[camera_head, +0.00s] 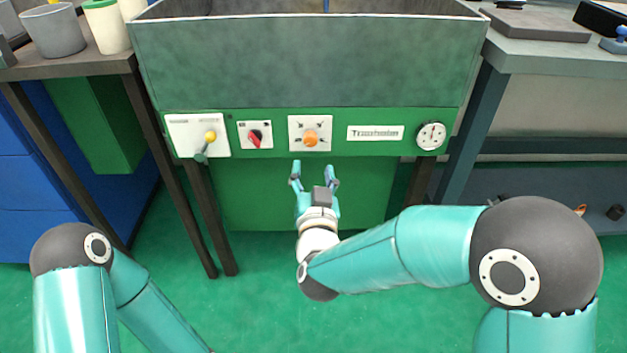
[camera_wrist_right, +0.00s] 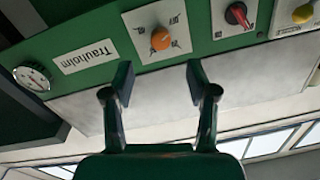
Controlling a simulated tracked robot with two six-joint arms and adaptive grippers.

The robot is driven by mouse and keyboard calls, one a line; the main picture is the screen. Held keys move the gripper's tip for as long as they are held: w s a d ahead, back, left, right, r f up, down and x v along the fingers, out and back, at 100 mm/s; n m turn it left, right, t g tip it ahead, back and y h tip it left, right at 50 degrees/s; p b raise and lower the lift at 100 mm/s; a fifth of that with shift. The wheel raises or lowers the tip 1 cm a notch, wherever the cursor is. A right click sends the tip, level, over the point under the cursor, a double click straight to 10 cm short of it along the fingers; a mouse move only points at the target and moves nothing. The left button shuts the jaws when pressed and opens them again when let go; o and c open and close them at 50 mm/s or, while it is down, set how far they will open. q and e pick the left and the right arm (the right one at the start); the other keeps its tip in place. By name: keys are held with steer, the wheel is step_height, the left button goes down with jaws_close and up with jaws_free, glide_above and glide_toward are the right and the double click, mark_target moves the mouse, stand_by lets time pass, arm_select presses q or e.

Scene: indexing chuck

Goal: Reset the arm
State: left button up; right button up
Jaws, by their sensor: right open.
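My right gripper (camera_head: 313,172) is open and empty, with its two fingers pointing at the green control panel. It is just below and in front of the panel's orange knob (camera_head: 310,138), apart from it. In the right wrist view the open fingers (camera_wrist_right: 158,86) frame a gap, and the orange knob (camera_wrist_right: 160,38) sits beyond it on a pale plate, with the panel seen upside down. Nothing is between the fingers. My left arm shows at the lower left, but its gripper is out of view.
The panel also carries a yellow-tipped lever (camera_head: 210,137), a red switch (camera_head: 255,138) and a round dial (camera_head: 431,135). A green trough (camera_head: 310,62) stands above it. Benches (camera_head: 560,57) flank the machine. The green floor in front is clear.

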steer(key=shift+s, duration=1.05)
